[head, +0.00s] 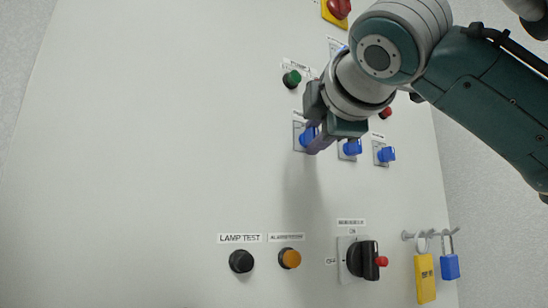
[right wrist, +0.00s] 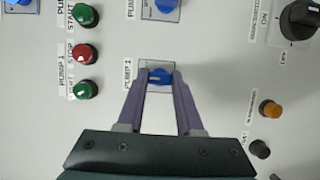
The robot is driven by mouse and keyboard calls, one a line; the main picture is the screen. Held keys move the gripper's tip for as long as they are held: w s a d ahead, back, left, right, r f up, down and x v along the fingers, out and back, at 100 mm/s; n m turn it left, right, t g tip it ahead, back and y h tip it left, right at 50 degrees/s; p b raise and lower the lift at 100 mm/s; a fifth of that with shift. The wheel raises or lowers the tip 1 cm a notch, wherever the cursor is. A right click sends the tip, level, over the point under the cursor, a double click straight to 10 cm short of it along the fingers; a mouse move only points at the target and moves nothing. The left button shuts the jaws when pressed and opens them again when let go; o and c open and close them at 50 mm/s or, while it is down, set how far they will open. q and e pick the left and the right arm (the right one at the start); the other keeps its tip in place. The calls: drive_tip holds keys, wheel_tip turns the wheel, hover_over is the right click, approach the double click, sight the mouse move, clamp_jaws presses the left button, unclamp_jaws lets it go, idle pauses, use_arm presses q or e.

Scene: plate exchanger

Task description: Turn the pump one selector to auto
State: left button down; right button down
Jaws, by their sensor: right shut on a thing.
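The leftmost of three blue selectors in a row on the white panel is the pump one selector (head: 303,138). In the right wrist view the selector (right wrist: 158,76) sits on a grey plate beside a small pump label. My right gripper (head: 311,141) is at this selector, its purple fingers on both sides of the knob. The right wrist view shows the gripper (right wrist: 160,83) shut on the blue knob. The fingers partly hide the knob, and I cannot read its position. My left gripper is not in view.
Two more blue selectors (head: 352,147) (head: 385,154) are close to the right. A green button (head: 292,79) and a red button (head: 386,113) are near. Below are a black lamp-test button (head: 241,261), an orange button (head: 289,258), a rotary switch (head: 362,260) and hanging padlocks (head: 425,278).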

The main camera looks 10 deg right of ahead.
drive_tip(key=m+g+p, duration=0.1)
drive_tip(key=m, duration=0.1)
drive_tip(key=m+p, duration=0.1)
drive_tip(key=m, duration=0.1)
drive_tip(key=shift+r+g+y+p, duration=0.2)
drive_tip(key=shift+g+y+p, duration=0.15)
drive_tip(key=shift+g+y, duration=0.05)
drive_tip(key=m+g+y+p, duration=0.1)
drive_tip(key=m+p, duration=0.1)
drive_tip(key=m, duration=0.1)
drive_tip(key=shift+w+d, duration=0.1)
idle(0.4)
drive_tip(key=shift+f, duration=0.1)
drive_tip(key=c, duration=0.6)
unclamp_jaws()
drive_tip(key=shift+o, duration=0.2)
drive_tip(key=shift+r, duration=0.2)
